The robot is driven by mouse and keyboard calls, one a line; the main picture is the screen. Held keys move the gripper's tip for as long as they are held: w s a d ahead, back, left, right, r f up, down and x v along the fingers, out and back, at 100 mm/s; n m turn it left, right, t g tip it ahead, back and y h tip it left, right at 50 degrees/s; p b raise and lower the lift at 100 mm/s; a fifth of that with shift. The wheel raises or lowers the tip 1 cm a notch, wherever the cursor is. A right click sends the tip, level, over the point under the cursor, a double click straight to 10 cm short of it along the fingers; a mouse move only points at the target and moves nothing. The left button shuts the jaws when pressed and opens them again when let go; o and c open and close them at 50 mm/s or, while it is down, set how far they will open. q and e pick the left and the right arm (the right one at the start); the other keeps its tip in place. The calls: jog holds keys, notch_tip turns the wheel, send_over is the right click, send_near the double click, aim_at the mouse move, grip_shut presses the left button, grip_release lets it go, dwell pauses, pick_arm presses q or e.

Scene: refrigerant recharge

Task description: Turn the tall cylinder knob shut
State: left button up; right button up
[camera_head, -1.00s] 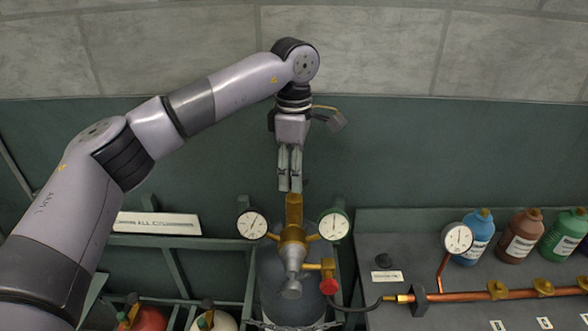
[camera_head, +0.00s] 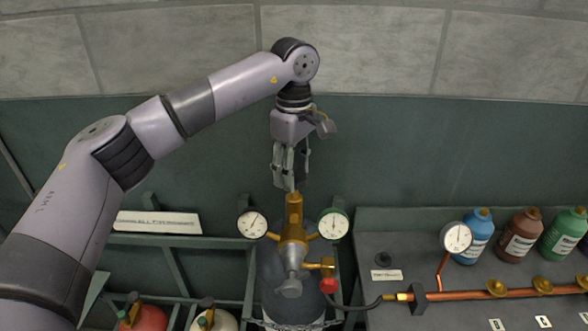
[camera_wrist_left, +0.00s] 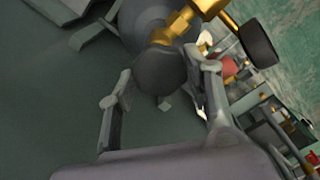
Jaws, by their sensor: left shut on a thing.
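The tall grey cylinder (camera_head: 277,270) stands at the lower middle of the head view, with a brass valve (camera_head: 293,215) on top. The knob is largely hidden by the fingers in the head view. My right gripper is not in view.
Two gauges (camera_head: 252,223) (camera_head: 334,224) flank the valve closely. A red knob (camera_head: 328,286) and black hose (camera_head: 355,305) lead right to a copper pipe (camera_head: 470,295) on a bench with bottles. Shorter red (camera_head: 150,318) and cream (camera_head: 215,322) cylinders stand at lower left.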

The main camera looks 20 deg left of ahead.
pick_arm(q)
jog(key=shift+r, duration=0.15)
jog(key=o, duration=1.1)
jog(key=shift+o, duration=0.2)
notch_tip(320, 180, up, 12)
